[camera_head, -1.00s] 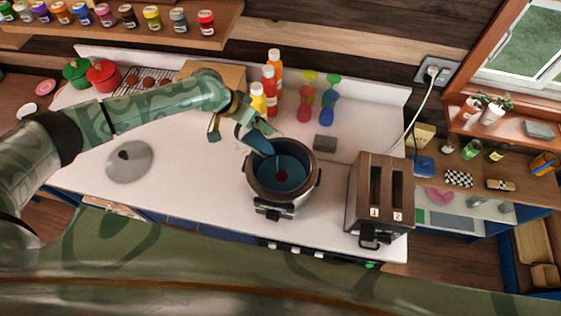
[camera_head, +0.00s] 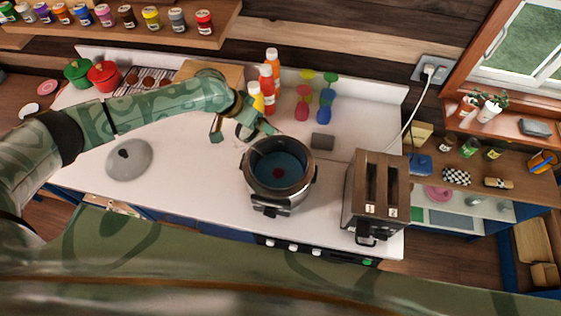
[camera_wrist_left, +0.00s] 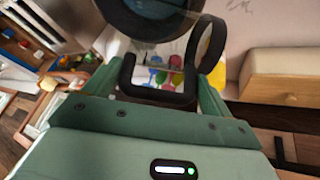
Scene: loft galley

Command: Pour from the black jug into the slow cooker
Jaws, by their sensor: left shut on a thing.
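The slow cooker (camera_head: 270,203) stands open on the white counter, with a blue interior and a small red spot inside. My left gripper (camera_head: 242,128) is just above and left of its rim. The gripper is shut on the handle of the black jug, which fills the top of the left wrist view (camera_wrist_left: 150,24). In the head view the jug is mostly hidden by the gripper and hard to make out, so its tilt is unclear there. No falling stream can be made out. My right gripper is not in view.
A brown toaster (camera_head: 376,195) stands right of the cooker. A round glass lid (camera_head: 129,160) lies on the counter to the left. Squeeze bottles (camera_head: 267,85) stand behind my gripper. A small grey block (camera_head: 322,141) lies behind the cooker. The counter between lid and cooker is clear.

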